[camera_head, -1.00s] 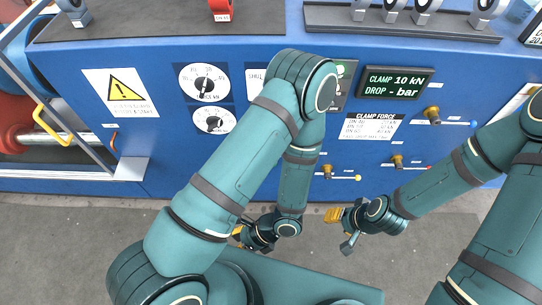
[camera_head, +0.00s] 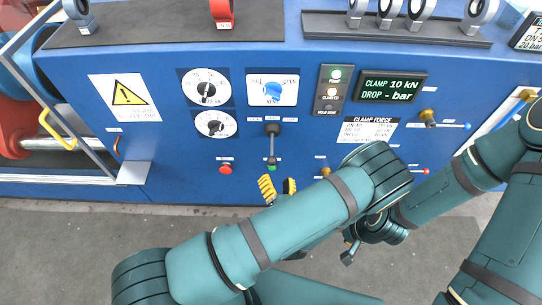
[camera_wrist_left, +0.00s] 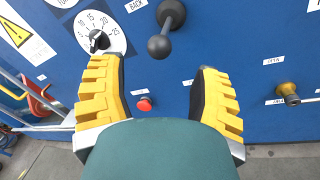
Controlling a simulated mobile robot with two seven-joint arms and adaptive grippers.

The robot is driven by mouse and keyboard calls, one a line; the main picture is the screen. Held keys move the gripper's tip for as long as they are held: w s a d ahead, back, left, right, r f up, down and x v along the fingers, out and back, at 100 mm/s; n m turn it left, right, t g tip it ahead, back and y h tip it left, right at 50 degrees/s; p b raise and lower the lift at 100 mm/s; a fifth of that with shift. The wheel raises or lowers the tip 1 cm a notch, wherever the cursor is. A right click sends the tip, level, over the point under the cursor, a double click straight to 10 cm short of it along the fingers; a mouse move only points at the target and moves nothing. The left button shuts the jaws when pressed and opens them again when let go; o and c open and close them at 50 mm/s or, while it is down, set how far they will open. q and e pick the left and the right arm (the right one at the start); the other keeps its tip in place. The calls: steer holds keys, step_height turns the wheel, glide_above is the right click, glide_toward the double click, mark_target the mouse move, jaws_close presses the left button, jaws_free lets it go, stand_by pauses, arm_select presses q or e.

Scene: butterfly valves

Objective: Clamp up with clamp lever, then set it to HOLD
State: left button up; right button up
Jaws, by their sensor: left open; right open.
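A black lever with a ball knob (camera_head: 272,145) sits on the blue panel, below the white vent/open dial; its shaft points down in the head view. In the left wrist view the ball knob (camera_wrist_left: 160,46) is just ahead of the gap between my fingers. My left gripper (camera_head: 278,187) is open and empty, just below the lever and apart from it; its yellow fingers (camera_wrist_left: 157,78) show spread in the wrist view. My right gripper (camera_head: 350,248) is open, low at the right, partly hidden behind my left arm. A dark display (camera_head: 391,87) reads CLAMP 10 kN, DROP - bar.
A red button (camera_head: 225,168) is left of the lever. Two round dials (camera_head: 205,88) and a grey indicator plate (camera_head: 333,90) with lamps are above. Brass valves (camera_head: 428,118) with coloured handles are at the right. Grey valve bodies (camera_head: 390,10) stand on top.

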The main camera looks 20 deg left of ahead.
mark_target(271, 156)
arm_select(q)
steer(key=x, duration=0.9)
steer(key=shift+b, duration=0.35)
jaws_close()
